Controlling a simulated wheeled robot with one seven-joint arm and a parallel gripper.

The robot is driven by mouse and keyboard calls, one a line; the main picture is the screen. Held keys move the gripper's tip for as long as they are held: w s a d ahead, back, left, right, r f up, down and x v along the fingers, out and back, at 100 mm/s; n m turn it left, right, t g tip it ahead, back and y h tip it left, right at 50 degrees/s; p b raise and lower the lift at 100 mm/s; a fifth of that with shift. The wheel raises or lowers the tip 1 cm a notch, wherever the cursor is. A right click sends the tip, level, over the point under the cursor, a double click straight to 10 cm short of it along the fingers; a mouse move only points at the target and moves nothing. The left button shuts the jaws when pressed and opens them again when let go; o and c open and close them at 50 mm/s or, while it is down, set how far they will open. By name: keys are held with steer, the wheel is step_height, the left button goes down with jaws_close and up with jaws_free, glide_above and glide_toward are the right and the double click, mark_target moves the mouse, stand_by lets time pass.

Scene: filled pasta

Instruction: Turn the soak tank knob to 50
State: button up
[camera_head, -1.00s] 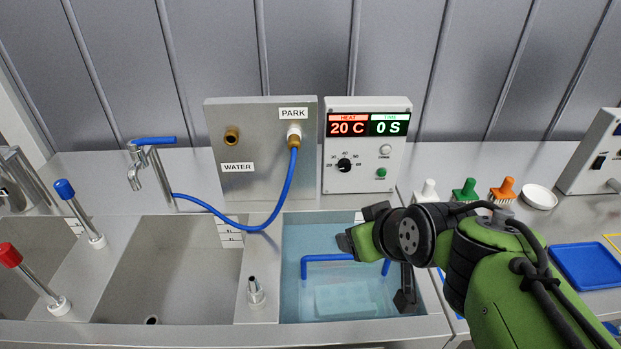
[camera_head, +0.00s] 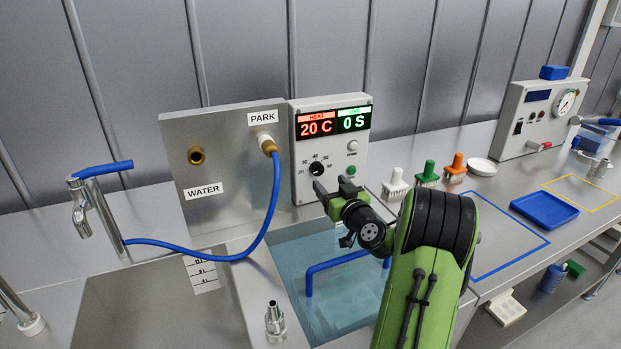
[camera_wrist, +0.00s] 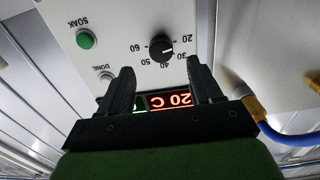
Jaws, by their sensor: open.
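The soak tank knob (camera_head: 317,169) is a small black dial on the front of a white control box (camera_head: 362,143). In the wrist view the knob (camera_wrist: 160,48) shows upside down with marks from 20 to 60. Its light pointer seems to be toward the 20 side. The red display (camera_head: 316,127) reads 20 C and the green one reads 0 S. My gripper (camera_head: 335,187) is open and empty, just below and in front of the box. In the wrist view my two fingers (camera_wrist: 162,78) straddle the display, and the knob lies beyond their tips, not gripped.
The soak tank (camera_head: 285,262) with water and a blue handle is below my gripper. A panel (camera_head: 230,195) with a blue hose is left of the box. White, green and orange brushes (camera_head: 427,173) stand to the right. The green SOAK button (camera_wrist: 86,40) is near the knob.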

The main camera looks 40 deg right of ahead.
mark_target(319, 172)
steer(key=p+x, duration=0.1)
steer(key=x, duration=0.5)
steer(key=shift+w, duration=0.25)
steer(key=c, duration=1)
steer(key=shift+c, duration=0.2)
